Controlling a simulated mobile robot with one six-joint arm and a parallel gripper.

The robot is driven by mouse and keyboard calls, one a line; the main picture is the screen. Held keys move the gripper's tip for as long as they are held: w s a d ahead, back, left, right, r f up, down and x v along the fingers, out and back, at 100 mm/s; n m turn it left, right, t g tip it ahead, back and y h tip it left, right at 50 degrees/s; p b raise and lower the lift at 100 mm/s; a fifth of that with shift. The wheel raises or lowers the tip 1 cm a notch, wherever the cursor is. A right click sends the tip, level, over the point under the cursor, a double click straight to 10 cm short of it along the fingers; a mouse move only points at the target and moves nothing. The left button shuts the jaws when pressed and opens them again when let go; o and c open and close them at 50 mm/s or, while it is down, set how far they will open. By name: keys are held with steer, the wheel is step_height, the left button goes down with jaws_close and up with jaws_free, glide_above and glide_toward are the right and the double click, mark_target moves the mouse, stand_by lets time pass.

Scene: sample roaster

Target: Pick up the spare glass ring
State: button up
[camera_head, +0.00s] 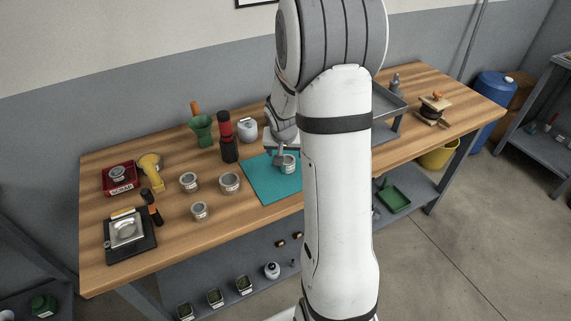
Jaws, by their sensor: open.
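Several small round, pale-rimmed pieces look like glass rings or tins. One (289,164) is on the teal mat (262,186), and others stand on the wood to its left: one (229,182), another (189,181) and a lower one (200,211). One more (117,173) sits in a labelled red tray (128,189). I cannot tell for sure which is the spare glass ring. My gripper (280,158) is low over the mat, open, right beside the piece there. Whether its fingers touch or surround that piece is too small to tell. My arm hides the mat's right part.
Behind the mat stand a black-and-red grinder (227,138), a green cup (202,131) and a white pot (247,130). A scale (126,232) is at front left, a grey metal tray (387,103) at right. Bare wood lies left of the mat.

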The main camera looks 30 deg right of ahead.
mark_target(288, 159)
steer(key=x, duration=0.5)
steer(key=shift+s+d, duration=0.1)
steer(key=shift+d, duration=0.15)
steer(key=c, duration=1.1)
steer(key=shift+r, duration=0.1)
